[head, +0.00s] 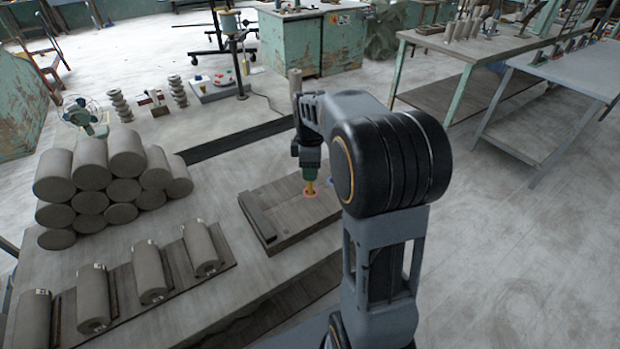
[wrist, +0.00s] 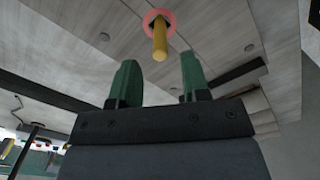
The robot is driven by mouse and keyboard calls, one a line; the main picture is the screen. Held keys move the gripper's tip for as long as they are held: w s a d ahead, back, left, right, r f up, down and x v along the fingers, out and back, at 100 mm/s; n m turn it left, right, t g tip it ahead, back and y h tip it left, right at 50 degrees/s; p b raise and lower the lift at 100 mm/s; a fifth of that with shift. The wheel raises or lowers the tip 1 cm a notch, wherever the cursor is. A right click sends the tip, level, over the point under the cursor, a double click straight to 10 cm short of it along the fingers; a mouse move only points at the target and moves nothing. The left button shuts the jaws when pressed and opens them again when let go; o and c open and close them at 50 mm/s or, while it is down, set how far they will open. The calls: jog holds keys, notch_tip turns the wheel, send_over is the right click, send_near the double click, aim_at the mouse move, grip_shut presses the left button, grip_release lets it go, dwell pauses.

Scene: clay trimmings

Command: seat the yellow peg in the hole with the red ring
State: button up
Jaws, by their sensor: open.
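The yellow peg (head: 309,187) stands about upright in the hole with the red ring (head: 311,195) on the wooden board (head: 285,232). In the wrist view the peg (wrist: 160,42) rises out of the red ring (wrist: 148,20); how deep it sits I cannot tell. My gripper (head: 309,172) is above the peg, pointing down. Its green fingers (wrist: 158,72) are apart, and the peg's free end shows between and just beyond the tips, with clear space on both sides. The fingers hold nothing.
Dark round spots, apparently other holes, show on the board (wrist: 104,37). Stacked grey clay cylinders (head: 110,180) stand left on the table, with several more cylinders (head: 200,249) lying in front. A dark raised strip (head: 257,217) runs along the board's left side. The floor at right is clear.

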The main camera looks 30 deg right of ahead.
notch_tip(320, 180, up, 5)
jog(key=shift+f, duration=0.15)
jog(key=shift+s+a+r, duration=0.2)
jog(key=shift+a+r, duration=0.05)
jog(key=shift+r, duration=0.05)
jog(key=s+a+f+m+t, duration=0.1)
jog(key=s+a+f+m, duration=0.1)
jog(key=s+a+m, duration=0.2)
jog(key=s+a+f+m+t, duration=0.2)
jog(key=s+a+m, duration=0.3)
jog(key=s+m, duration=0.3)
jog(key=s, duration=0.3)
jog(key=shift+s+m, duration=0.25)
jog(key=shift+m, duration=0.15)
jog(key=shift+p, duration=0.35)
notch_tip(320, 180, up, 9)
jog(key=p, duration=0.7)
jog(key=shift+s+t, duration=0.15)
jog(key=shift+t, duration=0.15)
